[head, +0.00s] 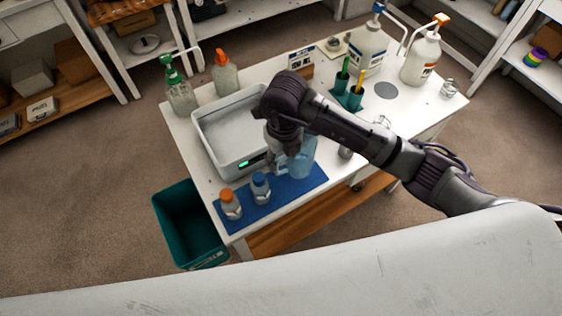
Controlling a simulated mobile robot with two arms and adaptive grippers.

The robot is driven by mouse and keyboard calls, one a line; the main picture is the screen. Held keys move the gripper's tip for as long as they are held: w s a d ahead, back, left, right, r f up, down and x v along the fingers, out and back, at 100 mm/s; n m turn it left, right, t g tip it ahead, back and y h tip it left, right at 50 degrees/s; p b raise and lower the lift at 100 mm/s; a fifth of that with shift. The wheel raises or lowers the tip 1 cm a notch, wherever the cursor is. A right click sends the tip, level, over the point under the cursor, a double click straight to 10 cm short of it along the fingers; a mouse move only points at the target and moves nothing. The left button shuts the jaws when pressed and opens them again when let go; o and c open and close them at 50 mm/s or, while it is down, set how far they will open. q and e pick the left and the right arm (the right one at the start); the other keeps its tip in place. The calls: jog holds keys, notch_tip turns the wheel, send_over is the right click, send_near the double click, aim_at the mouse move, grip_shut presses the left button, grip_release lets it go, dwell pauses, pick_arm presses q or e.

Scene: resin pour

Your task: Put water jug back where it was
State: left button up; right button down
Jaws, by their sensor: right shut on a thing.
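The water jug (303,158) is a translucent blue vessel in the head view, near the right end of the blue mat (292,192). My right gripper (277,161) points down at the jug's left side and is shut on it, around its handle area. The wrist and forearm hide part of the jug. The jug looks upright, but I cannot tell whether it touches the mat or hangs just above it. My left gripper is not in view.
A white tray-like machine (207,130) with a green display stands left of the gripper. An orange-capped bottle (230,205) and a blue-capped bottle (261,188) stand on the mat. Pump bottles (420,58) stand at the back right. A teal bin (172,222) is beside the table.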

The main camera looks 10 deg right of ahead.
jog(key=shift+w+a+f, duration=0.15)
notch_tip(320, 180, down, 3)
jog(key=shift+f+p, duration=0.1)
jog(key=shift+p, duration=0.6)
jog(key=shift+f, duration=0.35)
jog(key=shift+f, duration=0.15)
jog(key=c, duration=0.8)
grip_release()
jog(key=shift+c, duration=0.2)
